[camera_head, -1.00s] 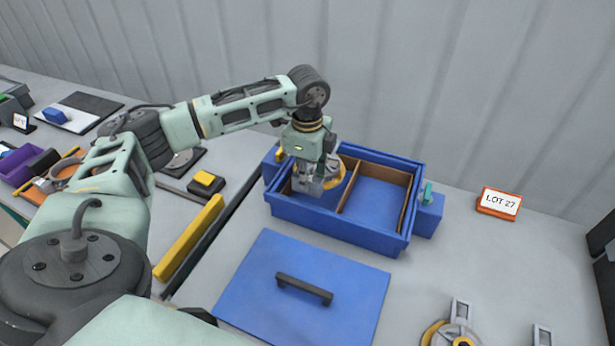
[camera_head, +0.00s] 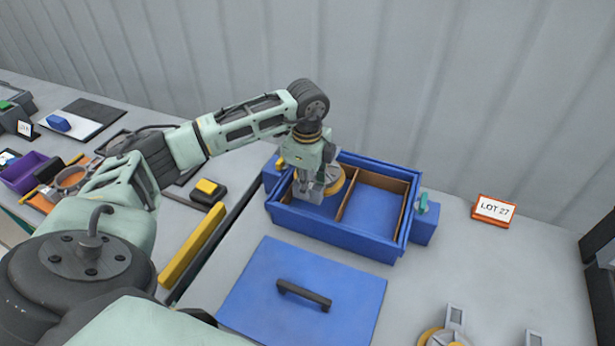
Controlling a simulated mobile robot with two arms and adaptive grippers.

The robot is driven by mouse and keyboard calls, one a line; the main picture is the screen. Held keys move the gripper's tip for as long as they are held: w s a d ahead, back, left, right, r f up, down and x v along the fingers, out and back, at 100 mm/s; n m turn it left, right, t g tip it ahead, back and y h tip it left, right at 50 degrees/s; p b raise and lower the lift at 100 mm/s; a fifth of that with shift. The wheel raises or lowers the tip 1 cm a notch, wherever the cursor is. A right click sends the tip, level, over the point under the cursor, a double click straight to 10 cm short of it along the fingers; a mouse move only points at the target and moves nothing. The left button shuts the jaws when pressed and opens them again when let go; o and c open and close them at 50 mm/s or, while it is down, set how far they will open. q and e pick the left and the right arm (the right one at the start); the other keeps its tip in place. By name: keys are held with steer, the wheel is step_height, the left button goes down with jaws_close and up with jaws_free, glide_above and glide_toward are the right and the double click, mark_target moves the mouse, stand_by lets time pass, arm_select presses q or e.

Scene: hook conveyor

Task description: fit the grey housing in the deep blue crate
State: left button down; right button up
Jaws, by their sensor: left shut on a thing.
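The deep blue crate (camera_head: 330,238) stands open on the table, split by a brown divider (camera_head: 348,197) into a left and a right compartment. My left gripper (camera_head: 309,191) reaches down into the left compartment and is shut on the grey housing. A round yellow part (camera_head: 338,181) shows beside and behind the fingers. The gripper hides most of the housing, so I cannot tell whether it touches the crate floor. The right compartment is empty. My right gripper is not in view.
A blue lid (camera_head: 300,290) with a dark handle lies in front of the crate. A yellow-and-grey hook part (camera_head: 446,332) lies at the lower right. An orange-framed LOT 27 sign (camera_head: 494,209) stands to the right. A yellow bar (camera_head: 192,245) edges the left side.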

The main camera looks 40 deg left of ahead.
arm_select(q)
steer(key=shift+s+f, duration=0.1)
steer(key=shift+f, duration=0.05)
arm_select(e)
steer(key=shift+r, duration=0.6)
arm_select(q)
steer(key=shift+f, duration=0.2)
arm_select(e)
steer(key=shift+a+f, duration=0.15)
arm_select(q)
steer(key=shift+f+b, duration=0.35)
steer(key=shift+f, duration=0.3)
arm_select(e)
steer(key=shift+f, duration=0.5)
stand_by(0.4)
arm_select(q)
steer(key=shift+f+b, duration=1.35)
steer(key=shift+f, duration=0.7)
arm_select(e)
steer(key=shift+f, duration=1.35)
arm_select(q)
steer(key=shift+r, duration=0.15)
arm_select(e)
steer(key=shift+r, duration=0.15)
